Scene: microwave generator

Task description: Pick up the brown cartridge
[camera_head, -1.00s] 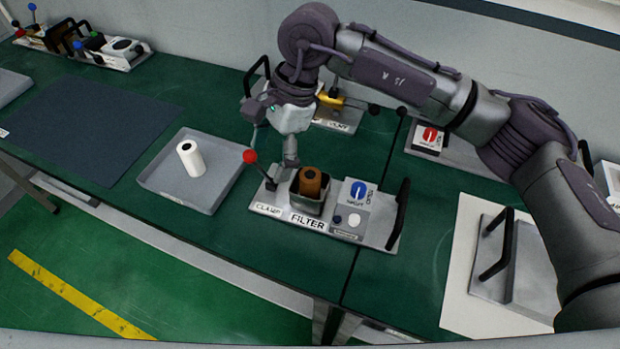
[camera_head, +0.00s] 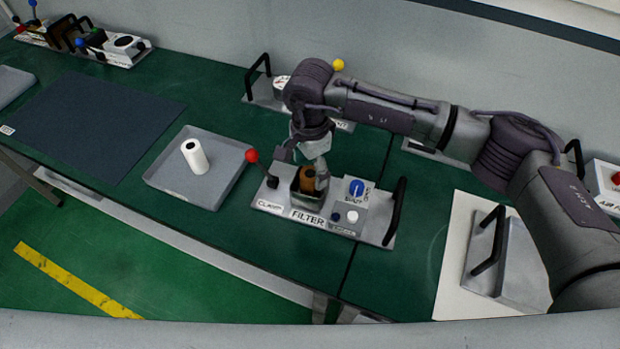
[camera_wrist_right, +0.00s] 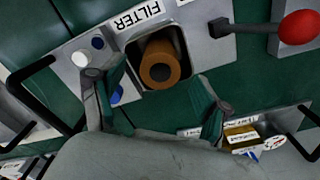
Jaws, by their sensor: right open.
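The brown cartridge (camera_head: 307,178) stands in the square dark holder (camera_head: 306,201) of the filter unit, and part of it is hidden by my right gripper in the head view. In the right wrist view the cartridge (camera_wrist_right: 160,64) shows as a brown cylinder with a dark hole in its end. My right gripper (camera_head: 305,172) is over the holder. In the right wrist view its two fingers (camera_wrist_right: 160,105) are spread apart, with the cartridge ahead of the gap between them. My left gripper is not in view.
A red-knobbed clamp lever (camera_head: 253,156) rises left of the holder, and a black handle (camera_head: 396,211) stands at the unit's right end. A dark mat (camera_head: 85,125) lies farther left.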

